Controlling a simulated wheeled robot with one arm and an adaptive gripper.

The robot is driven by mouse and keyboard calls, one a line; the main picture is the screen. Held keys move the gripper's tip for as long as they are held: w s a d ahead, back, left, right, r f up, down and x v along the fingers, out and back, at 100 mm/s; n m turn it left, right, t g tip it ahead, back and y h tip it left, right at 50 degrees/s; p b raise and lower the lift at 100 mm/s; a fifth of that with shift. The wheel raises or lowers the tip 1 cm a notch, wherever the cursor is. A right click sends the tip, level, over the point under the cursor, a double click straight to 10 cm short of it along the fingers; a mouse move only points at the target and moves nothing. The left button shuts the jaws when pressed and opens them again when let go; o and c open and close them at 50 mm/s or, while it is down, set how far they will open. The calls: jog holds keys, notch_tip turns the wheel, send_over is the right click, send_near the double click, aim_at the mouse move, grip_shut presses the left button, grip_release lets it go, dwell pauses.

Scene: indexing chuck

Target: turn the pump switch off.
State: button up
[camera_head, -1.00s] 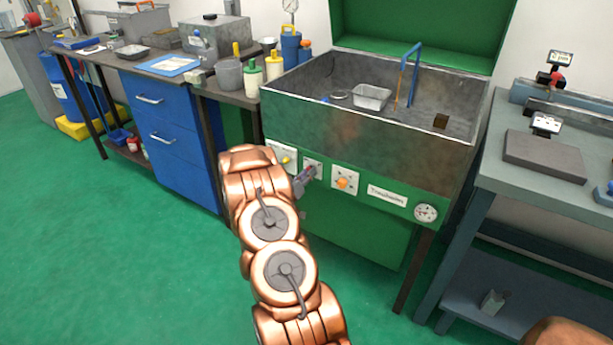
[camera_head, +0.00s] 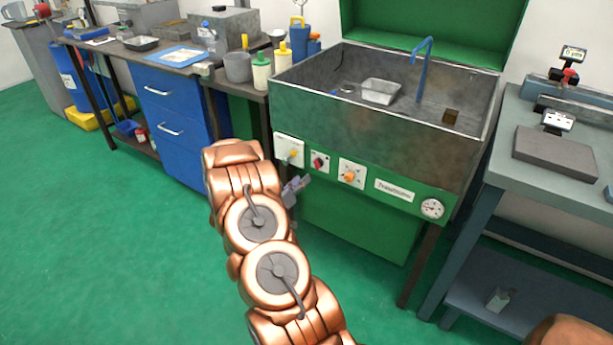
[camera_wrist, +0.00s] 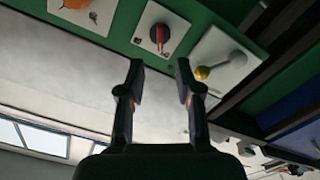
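A yellow-tipped lever (camera_head: 290,153) is left of the red switch and an orange knob (camera_head: 349,176) right of it. A round gauge (camera_head: 431,208) is farther right. The basin above holds a blue spout (camera_head: 423,68) and a metal tray (camera_head: 381,91).

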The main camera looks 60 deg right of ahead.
jog(key=shift+s+a, duration=0.15)
jog(key=shift+a, duration=1.6)
